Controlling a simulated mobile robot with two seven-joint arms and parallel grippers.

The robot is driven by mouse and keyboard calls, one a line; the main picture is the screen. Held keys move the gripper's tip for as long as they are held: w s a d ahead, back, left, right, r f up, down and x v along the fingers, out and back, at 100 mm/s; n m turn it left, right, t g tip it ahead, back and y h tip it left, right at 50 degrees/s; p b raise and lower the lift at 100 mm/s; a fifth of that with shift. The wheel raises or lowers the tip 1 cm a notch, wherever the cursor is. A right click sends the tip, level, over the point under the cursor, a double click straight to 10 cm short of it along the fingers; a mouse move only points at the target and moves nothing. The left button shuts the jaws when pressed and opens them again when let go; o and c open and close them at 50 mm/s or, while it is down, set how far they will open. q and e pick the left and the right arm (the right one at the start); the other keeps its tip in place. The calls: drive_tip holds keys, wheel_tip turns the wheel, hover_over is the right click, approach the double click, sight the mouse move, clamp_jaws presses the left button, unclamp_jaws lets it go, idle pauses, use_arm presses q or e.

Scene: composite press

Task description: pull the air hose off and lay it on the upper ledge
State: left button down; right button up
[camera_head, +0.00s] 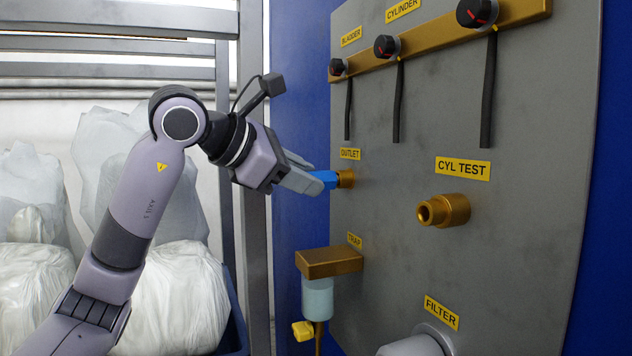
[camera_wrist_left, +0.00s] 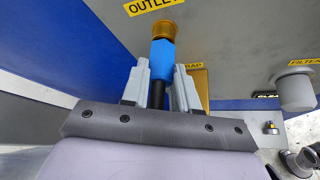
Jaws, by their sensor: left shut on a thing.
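The air hose shows as a blue end fitting (camera_head: 327,179) at the brass outlet port (camera_head: 346,178), under the OUTLET label. My left gripper (camera_head: 318,182) is shut on the hose end from the left. In the left wrist view the blue fitting (camera_wrist_left: 162,62) lies between the two grey fingers, with black hose (camera_wrist_left: 157,94) behind it. Its front end meets the brass port (camera_wrist_left: 164,31), and I see no gap. The rest of the hose is hidden by the gripper. The upper ledge may be the brass rail (camera_head: 440,44) along the panel top. My right gripper is not in view.
The grey panel (camera_head: 520,130) carries black-handled knobs, a brass CYL TEST port (camera_head: 443,210) and a trap (camera_head: 329,262) with a clear bowl below the outlet. A metal rack (camera_head: 255,200) and plastic-wrapped bags (camera_head: 180,290) stand at left.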

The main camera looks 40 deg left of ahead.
use_arm(q)
drive_tip(key=shift+s+a+b, duration=0.3)
drive_tip(key=shift+s+a, duration=0.1)
drive_tip(key=shift+s, duration=0.35)
drive_tip(key=shift+s+a+b, duration=0.35)
drive_tip(key=shift+s, duration=0.45)
drive_tip(key=shift+s+a+b, duration=0.3)
drive_tip(key=shift+s+a, duration=0.1)
drive_tip(key=shift+s, duration=0.35)
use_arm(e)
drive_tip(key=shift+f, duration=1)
